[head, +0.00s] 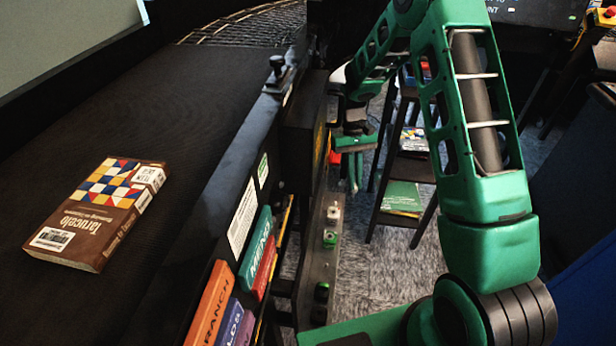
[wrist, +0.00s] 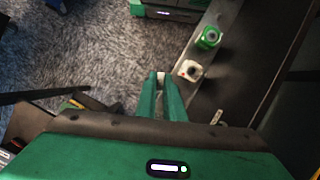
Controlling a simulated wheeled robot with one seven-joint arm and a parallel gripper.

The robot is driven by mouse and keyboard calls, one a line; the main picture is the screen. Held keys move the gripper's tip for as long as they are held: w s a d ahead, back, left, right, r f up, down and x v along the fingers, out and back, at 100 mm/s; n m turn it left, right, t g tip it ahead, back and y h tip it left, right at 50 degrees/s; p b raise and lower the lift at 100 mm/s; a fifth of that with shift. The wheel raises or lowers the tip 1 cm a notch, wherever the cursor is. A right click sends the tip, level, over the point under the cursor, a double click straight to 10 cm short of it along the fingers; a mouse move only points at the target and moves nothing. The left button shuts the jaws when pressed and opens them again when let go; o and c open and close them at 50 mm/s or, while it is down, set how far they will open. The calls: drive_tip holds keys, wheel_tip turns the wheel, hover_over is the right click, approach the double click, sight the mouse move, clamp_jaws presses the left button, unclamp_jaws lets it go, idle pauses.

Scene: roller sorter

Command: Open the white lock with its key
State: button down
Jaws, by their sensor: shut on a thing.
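The white lock (head: 333,213) is on a long grey metal strip beside the conveyor. It also shows in the wrist view (wrist: 190,71), with a dark round middle. My gripper (head: 355,188) points down, right of and above the white lock in the head view. In the wrist view my gripper (wrist: 160,78) has its fingers close together on a small pale thing with a reddish spot, likely the key. Most of it is hidden between the fingers. The fingertips are left of the white lock there and look apart from it.
A green lock (head: 330,238) and a black one (head: 321,290) sit on the same strip. A book (head: 102,208) lies on the dark conveyor. A dark stepped stand (head: 410,165) with books is behind my arm. Grey carpet (wrist: 80,60) is clear below.

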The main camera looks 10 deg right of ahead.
drive_tip(key=shift+w+a, duration=0.25)
drive_tip(key=shift+w, duration=0.05)
drive_tip(key=shift+a, duration=0.1)
drive_tip(key=s+a+r+m+t+y, duration=0.2)
drive_tip(key=a+m+t, duration=0.1)
drive_tip(key=m, duration=0.8)
drive_tip(key=s+a+r+m+t+y, duration=0.1)
drive_tip(key=s+a+r+m+t, duration=0.1)
drive_tip(key=m, duration=0.9)
drive_tip(key=shift+s+a+t+y, duration=0.45)
drive_tip(key=shift+a+t, duration=0.1)
drive_tip(key=shift+t, duration=0.15)
drive_tip(key=shift+f, duration=0.15)
